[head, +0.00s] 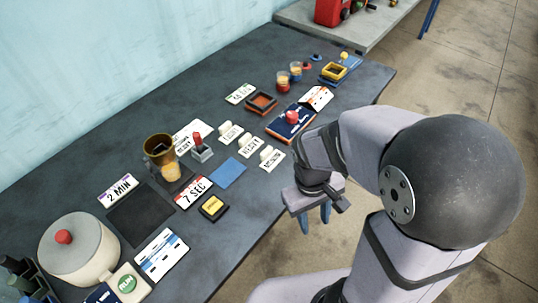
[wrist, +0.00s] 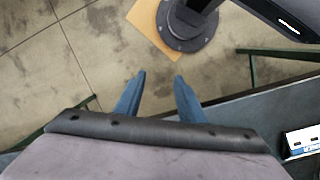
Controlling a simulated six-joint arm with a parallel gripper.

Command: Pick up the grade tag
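My gripper (head: 315,219) is off the table's front edge, over the floor, with its blue fingers pointing down. In the wrist view my gripper (wrist: 160,78) has its two fingers apart with nothing between them. I cannot tell for sure which piece is the grade tag. Candidates on the table are a small white card with green print (head: 240,93), an orange-and-white folded card (head: 316,97), and several white holders with printed labels, one of them nearest my gripper (head: 271,158). All stand apart from the gripper.
The dark table (head: 95,155) holds a cream pot (head: 78,250), a brown cup (head: 159,150), a "2 MIN" card (head: 118,190), a "7 SEC" card (head: 193,192), a blue pad (head: 227,173), a black-and-yellow block (head: 213,207) and a red-knobbed blue board (head: 289,124).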

